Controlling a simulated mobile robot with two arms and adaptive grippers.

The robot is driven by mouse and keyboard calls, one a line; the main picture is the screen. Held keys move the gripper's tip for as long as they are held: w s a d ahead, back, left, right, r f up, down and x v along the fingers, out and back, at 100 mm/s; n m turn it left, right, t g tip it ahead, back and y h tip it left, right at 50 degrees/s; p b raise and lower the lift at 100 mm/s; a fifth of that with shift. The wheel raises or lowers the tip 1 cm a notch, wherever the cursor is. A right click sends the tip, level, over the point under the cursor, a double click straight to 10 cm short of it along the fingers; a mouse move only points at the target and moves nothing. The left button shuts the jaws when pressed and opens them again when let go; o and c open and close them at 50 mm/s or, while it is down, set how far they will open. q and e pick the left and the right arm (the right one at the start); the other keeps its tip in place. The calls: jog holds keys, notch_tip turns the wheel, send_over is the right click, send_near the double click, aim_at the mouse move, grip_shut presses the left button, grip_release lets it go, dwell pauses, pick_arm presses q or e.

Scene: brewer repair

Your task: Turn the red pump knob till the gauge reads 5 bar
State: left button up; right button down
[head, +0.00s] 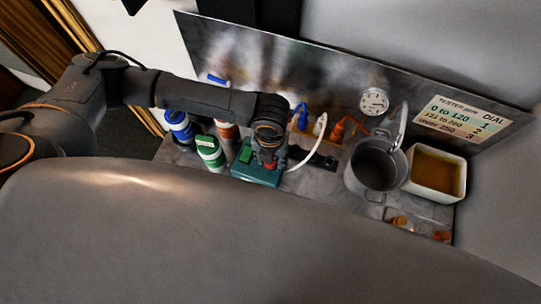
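The round white gauge (375,101) is on the metal back panel, right of centre. Its needle is too small to read. A teal box (256,176) with a green part on top stands on the bench below the end of my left arm. My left gripper (268,160) points down over the right part of this box. Reddish bits show around the fingertips, but I cannot make out the red knob clearly, and the gripper hides much of that spot. I cannot tell whether the fingers are open or shut on something. My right gripper is not in view.
A white hose (318,134) curves right of the box. A metal pot (377,166) and a cream bin (437,174) with brownish contents stand to the right. Blue and green-white containers (209,151) stand left of the box. A dial chart (461,118) is on the panel.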

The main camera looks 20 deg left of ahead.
pick_arm(q)
jog(key=shift+o, duration=0.6)
jog(key=shift+r, duration=0.25)
notch_tip(320, 180, up, 12)
jog(key=shift+f, duration=0.2)
